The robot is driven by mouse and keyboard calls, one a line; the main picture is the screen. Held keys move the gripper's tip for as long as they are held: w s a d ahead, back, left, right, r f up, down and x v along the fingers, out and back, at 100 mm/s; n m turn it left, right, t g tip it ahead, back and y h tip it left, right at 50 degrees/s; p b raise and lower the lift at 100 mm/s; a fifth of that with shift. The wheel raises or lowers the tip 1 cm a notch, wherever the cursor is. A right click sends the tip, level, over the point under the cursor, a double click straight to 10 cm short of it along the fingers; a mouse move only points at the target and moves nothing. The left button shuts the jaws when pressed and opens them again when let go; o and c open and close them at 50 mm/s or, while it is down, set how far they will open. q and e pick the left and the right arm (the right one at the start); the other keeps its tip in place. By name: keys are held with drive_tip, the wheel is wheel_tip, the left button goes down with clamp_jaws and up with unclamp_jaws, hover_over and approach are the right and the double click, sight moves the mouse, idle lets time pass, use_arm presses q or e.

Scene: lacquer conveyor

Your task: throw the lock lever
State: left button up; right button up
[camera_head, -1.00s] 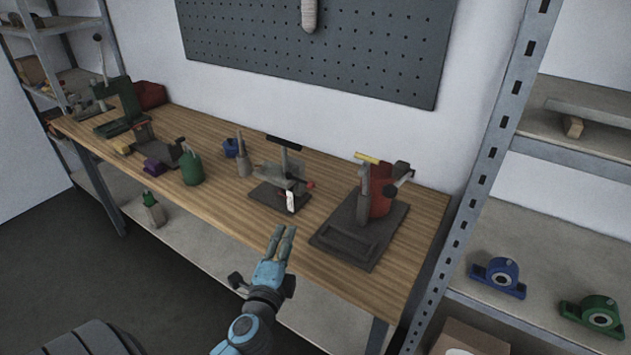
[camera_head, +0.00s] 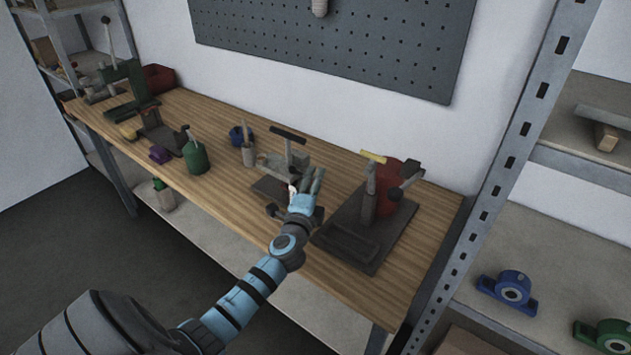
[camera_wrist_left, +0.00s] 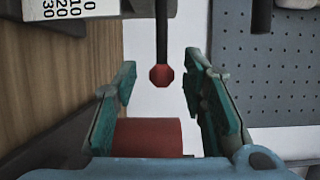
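The lock lever (camera_wrist_left: 162,40) shows in the left wrist view as a thin black rod ending in a red faceted knob. The knob lies between the two fingers of my left gripper (camera_wrist_left: 158,88), with gaps on both sides. The gripper is open and does not hold it. In the head view my left gripper (camera_head: 312,182) is at the right side of the middle fixture (camera_head: 299,160), which has a black-topped upright handle. The gripper hides the knob there. A white scale plate with printed numbers (camera_wrist_left: 68,10) shows in the left wrist view. My right gripper is not in view.
A right-hand fixture with a dark base plate (camera_head: 345,245) and red body stands close to my left gripper. The wooden bench (camera_head: 230,205) has clear room in front.

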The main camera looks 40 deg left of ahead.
use_arm(q)
drive_tip(key=shift+w+a, duration=0.35)
drive_tip(key=shift+w, duration=0.15)
drive_tip(key=shift+s+r, duration=0.1)
clamp_jaws()
